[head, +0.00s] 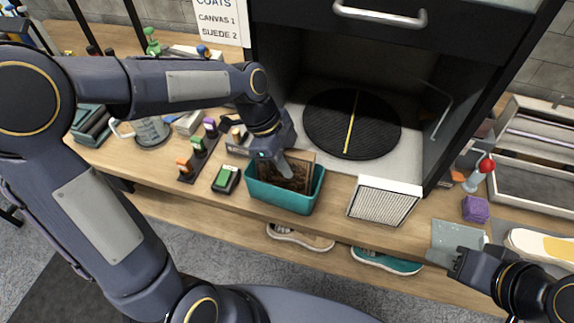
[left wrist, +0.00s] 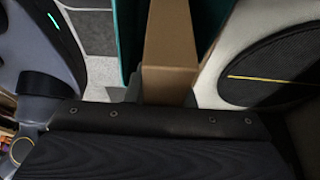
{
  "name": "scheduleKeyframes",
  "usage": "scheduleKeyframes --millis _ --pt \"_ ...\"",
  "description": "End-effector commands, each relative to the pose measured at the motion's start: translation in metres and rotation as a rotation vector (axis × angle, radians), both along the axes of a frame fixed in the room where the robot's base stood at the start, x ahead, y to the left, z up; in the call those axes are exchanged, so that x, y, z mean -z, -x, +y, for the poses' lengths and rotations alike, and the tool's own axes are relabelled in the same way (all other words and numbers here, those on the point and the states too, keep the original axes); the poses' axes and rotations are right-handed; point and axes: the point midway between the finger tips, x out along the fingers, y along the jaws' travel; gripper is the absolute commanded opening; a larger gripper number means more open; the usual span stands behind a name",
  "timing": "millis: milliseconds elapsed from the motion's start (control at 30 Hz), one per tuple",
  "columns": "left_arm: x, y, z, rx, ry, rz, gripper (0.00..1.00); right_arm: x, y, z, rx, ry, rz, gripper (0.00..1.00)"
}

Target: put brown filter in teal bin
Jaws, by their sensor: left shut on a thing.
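The brown filter (head: 298,181) has a tan frame and a dark brown face. It stands steeply inside the teal bin (head: 284,201), with its top edge above the rim. My left gripper (head: 284,169) reaches down from above and is shut on the filter's top edge. In the left wrist view the filter's tan frame (left wrist: 170,45) runs out from the gripper, with the teal bin wall (left wrist: 126,40) beside it. Whether the filter touches the bin floor is hidden. My right gripper (head: 462,263) is low at the right, away from the bin; its jaw opening is unclear.
A white-framed filter (head: 384,201) leans at the cabinet front, right of the bin. A green-topped box (head: 226,179) stands just left of the bin. The open cabinet with a round black mat (head: 352,123) is behind. Shoes (head: 386,262) lie on the lower shelf.

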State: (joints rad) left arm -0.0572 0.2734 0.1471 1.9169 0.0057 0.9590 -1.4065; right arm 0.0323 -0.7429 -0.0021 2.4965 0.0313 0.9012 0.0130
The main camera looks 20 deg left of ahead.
Motion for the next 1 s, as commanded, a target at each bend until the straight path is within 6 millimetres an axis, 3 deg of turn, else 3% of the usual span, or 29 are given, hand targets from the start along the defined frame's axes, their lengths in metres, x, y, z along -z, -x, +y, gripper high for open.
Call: scheduleKeyframes --millis 133,500,533,700,1000 --pt "0.018 0.000 0.000 0.000 0.000 0.001 0.02 0.000 0.000 0.000 0.000 0.000 0.000 0.39" --pt "0.023 0.000 0.000 0.001 0.000 -0.001 0.02 0.004 0.000 0.000 0.000 0.000 0.000 0.39" --pt "0.023 0.000 0.000 0.001 0.000 0.000 0.23 0.004 0.000 0.000 0.000 0.000 0.000 0.39" --pt "0.022 0.000 0.000 0.001 0.000 0.000 0.43 0.003 0.000 0.000 0.000 0.000 0.000 0.39" --pt "0.019 0.000 0.000 0.001 0.000 -0.001 0.43 0.000 0.000 0.000 0.000 0.000 0.000 0.39"
